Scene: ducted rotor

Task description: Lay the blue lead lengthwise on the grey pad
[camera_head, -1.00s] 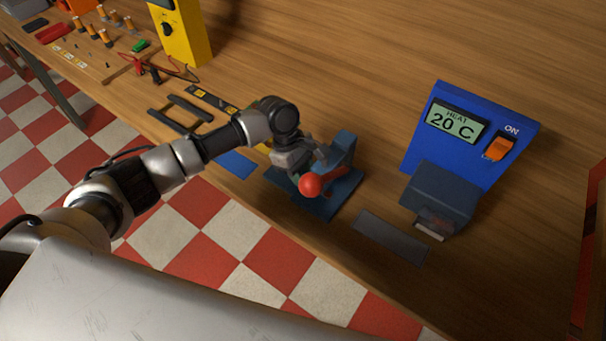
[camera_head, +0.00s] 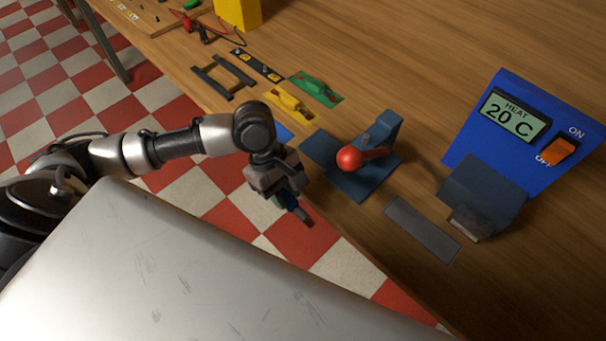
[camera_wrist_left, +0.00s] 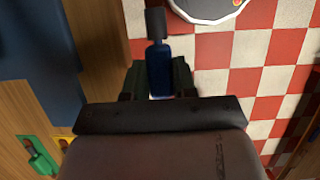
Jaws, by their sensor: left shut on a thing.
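My left gripper (camera_head: 284,195) is shut on the blue lead (camera_wrist_left: 158,68), held out past the table's front edge with the floor below. In the wrist view the lead lies between the fingers (camera_wrist_left: 157,85) and its dark end sticks out beyond them. In the head view only a little blue and the dark end show, pointing down and right. The grey pad (camera_head: 423,229) lies flat and bare near the table's front edge, to the right of the gripper and apart from it. My right gripper is not in view.
A dark blue press with a red-ball lever (camera_head: 349,158) stands between the gripper and the pad. A blue heater (camera_head: 519,120) reading 20 C, with a dark hood (camera_head: 483,193), stands just right of the pad.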

